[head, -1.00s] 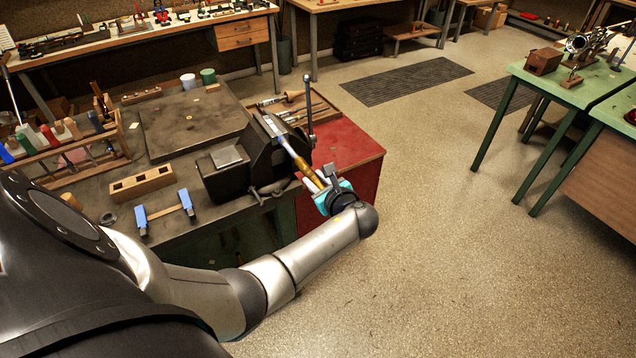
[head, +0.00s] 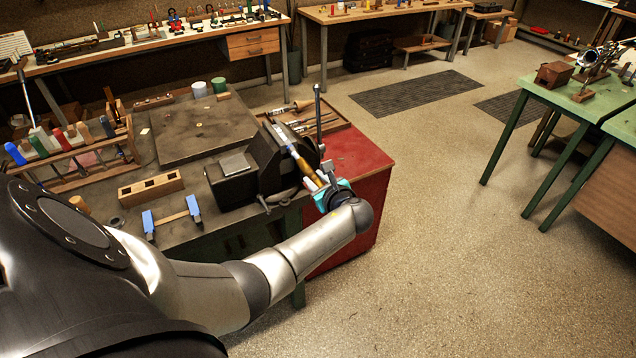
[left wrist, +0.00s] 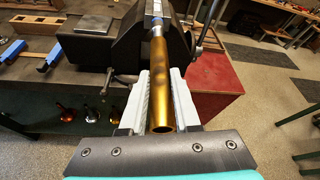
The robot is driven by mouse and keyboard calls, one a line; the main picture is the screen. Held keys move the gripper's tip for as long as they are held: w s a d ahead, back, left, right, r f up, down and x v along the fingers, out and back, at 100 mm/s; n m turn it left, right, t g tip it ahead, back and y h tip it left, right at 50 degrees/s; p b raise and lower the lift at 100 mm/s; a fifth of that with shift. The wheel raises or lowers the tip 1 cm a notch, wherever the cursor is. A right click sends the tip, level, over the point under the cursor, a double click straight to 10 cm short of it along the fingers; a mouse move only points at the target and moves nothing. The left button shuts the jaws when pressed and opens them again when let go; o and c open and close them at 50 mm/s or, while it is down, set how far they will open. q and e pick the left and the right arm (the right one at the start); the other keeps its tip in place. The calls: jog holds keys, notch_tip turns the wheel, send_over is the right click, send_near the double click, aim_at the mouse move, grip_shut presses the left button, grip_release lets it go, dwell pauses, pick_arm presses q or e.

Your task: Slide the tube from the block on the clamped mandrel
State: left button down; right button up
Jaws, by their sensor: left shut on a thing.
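The brass tube (left wrist: 160,85) is gold and hollow, with its open near end facing my left wrist camera. It also shows in the head view (head: 307,167). My left gripper (head: 322,188) is shut on the tube near its outer end; in the left wrist view its pale fingers (left wrist: 160,105) lie along both sides. The silver mandrel (head: 289,141) is clamped in the dark vise (head: 268,168) and slants toward my gripper. The tube's far end is around the mandrel, in line with it. The wooden block (head: 150,187) with square recesses sits on the bench, empty of tubes. My right gripper is not in view.
A blue-ended stand (head: 172,219) lies in front of the block. A tool tray (head: 330,121) and the upright vise handle (head: 318,112) are beside the vise. A red cabinet (head: 362,150) is to the right. Open floor lies beyond.

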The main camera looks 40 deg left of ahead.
pick_arm(q)
jog(key=shift+w+a+b, duration=0.2)
jog(key=shift+w+a, duration=0.05)
jog(key=shift+a, duration=0.4)
jog(key=shift+w+a+b, duration=0.15)
jog(key=shift+w+a, duration=0.1)
jog(key=shift+a, duration=0.35)
jog(key=c, duration=0.5)
grip_release()
jog(key=shift+c, duration=0.2)
jog(key=p+v, duration=0.1)
jog(key=v, duration=1.4)
jog(key=shift+s, duration=0.15)
